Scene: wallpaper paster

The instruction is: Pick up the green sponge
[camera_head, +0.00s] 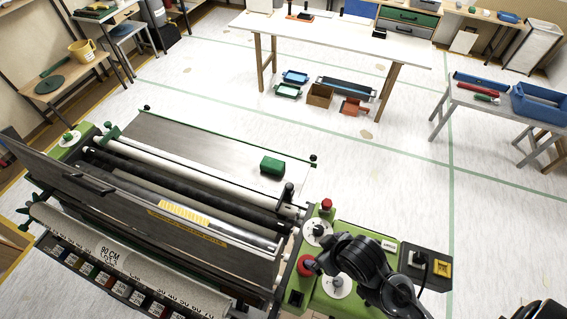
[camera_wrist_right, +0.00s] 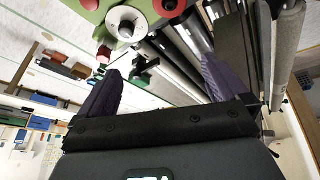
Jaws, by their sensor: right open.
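The green sponge (camera_head: 272,165) is a small block lying on the flat grey metal plate of the pasting machine, near the plate's right end. In the right wrist view, a small dark green shape (camera_wrist_right: 145,74) beyond a black lever appears to be the sponge. My right gripper (camera_wrist_right: 160,78) is open, with its two dark fingers spread and nothing between them. It is apart from the sponge. A black part of my right arm shows over the machine's right end in the head view. My left gripper is not in view.
The pasting machine has rollers (camera_head: 190,195), a black lever (camera_head: 286,192) close to the sponge, and a green end housing with red knobs (camera_head: 326,204). A white table (camera_head: 335,30) stands behind, and a grey bench (camera_head: 478,104) with a blue crate (camera_head: 540,102) at right. Floor between is mostly clear.

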